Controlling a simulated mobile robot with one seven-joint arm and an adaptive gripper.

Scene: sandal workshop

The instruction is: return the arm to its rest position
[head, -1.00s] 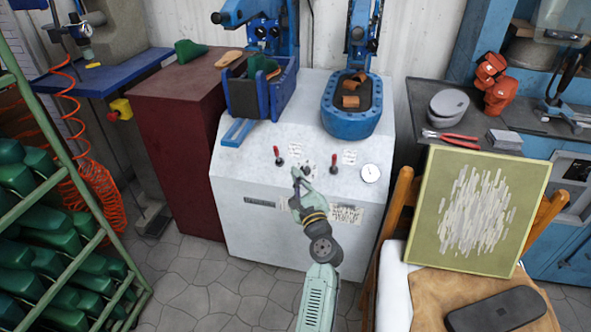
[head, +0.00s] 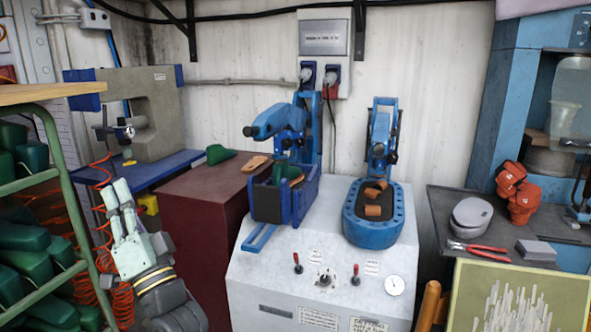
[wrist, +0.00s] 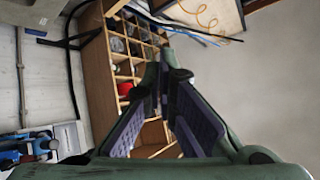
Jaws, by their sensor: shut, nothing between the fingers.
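My gripper (head: 116,194) is raised at the left of the head view, with its pale fingers pointing up and my forearm below it.
The green rack (head: 66,185) with green lasts is close on the left. The white press machine (head: 320,270) stands at centre, beside a dark red cabinet (head: 200,200). A wooden shelf (wrist: 98,60) of compartments shows behind the fingers in the wrist view.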

